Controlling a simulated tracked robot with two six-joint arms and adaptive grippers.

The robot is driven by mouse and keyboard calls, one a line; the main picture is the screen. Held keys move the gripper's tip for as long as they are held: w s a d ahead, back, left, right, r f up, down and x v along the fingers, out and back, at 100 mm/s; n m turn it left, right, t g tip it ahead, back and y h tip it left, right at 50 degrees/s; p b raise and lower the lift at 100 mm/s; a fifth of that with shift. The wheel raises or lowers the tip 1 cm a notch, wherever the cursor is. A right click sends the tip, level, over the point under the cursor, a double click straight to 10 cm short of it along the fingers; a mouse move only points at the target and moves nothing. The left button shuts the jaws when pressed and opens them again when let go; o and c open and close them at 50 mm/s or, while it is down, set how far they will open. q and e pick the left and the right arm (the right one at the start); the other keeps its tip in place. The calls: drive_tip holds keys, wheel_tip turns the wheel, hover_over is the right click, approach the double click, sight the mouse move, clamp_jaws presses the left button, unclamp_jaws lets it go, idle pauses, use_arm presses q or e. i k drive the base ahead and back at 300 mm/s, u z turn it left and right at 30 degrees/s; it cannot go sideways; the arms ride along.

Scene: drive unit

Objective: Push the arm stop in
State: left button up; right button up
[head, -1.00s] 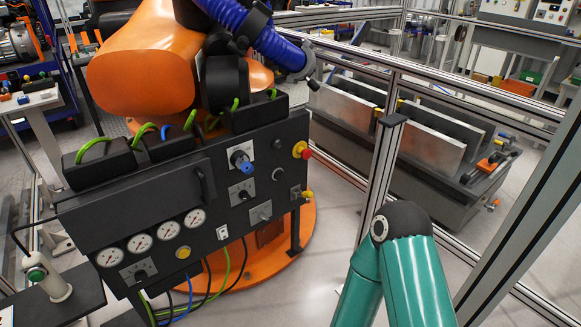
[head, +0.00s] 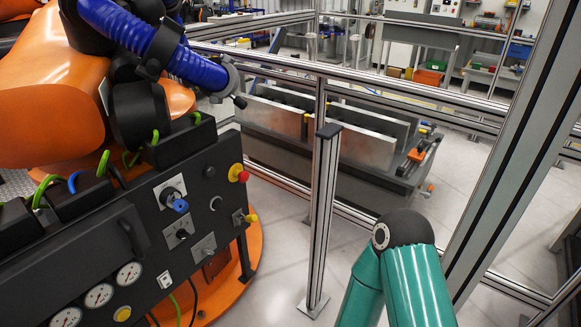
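The arm stop appears to be the red mushroom button on a yellow collar (head: 239,173), at the upper right edge of the black control panel (head: 140,240) in the head view. I cannot tell from here whether it is in or out. A green arm link of mine rises at the bottom right, apart from the panel. Neither of my grippers is in view.
The panel carries a blue knob (head: 180,205), gauges and a small yellow knob (head: 251,218). An orange robot arm (head: 50,90) stands behind it. An aluminium post (head: 322,220) and fence rails stand right of the panel. Grey floor lies between panel and post.

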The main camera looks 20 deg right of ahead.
sight(243, 176)
drive_tip(key=z, duration=0.5)
drive_tip(key=i, duration=1.2)
drive_tip(key=z, duration=0.2)
